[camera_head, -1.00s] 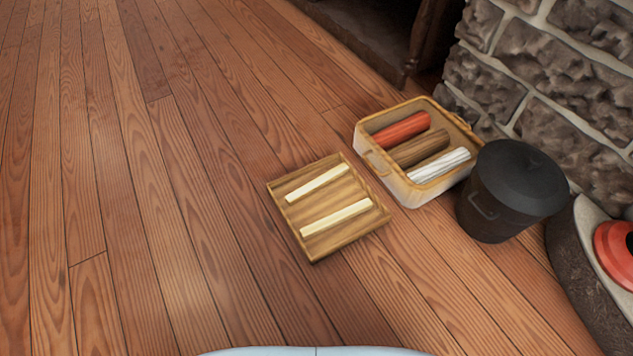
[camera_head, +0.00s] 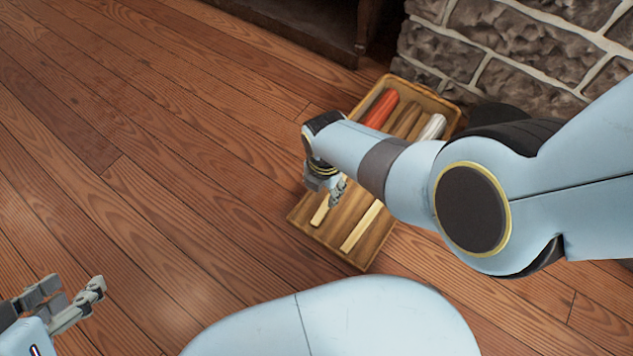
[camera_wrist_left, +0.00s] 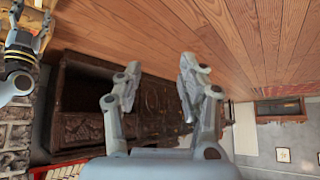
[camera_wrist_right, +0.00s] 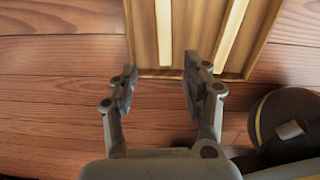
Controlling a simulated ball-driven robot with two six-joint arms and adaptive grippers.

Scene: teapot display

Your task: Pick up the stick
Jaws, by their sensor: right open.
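Two pale sticks lie side by side in a shallow wooden tray (camera_head: 338,217) on the floor. In the head view, the left stick (camera_head: 320,215) is partly hidden by my right gripper (camera_head: 338,192), and the right stick (camera_head: 362,228) is partly hidden by my right arm. The right wrist view shows the left stick (camera_wrist_right: 164,30) and the right stick (camera_wrist_right: 231,34) beyond the open, empty right fingers (camera_wrist_right: 162,84). The left stick is nearly in line with the gap between them. My left gripper (camera_head: 72,296) is open and empty at the lower left, far from the tray.
A black pot (camera_head: 500,113) is mostly hidden by my right arm. A stone wall (camera_head: 510,50) rises behind. The floor (camera_head: 170,190) left of the tray is clear.

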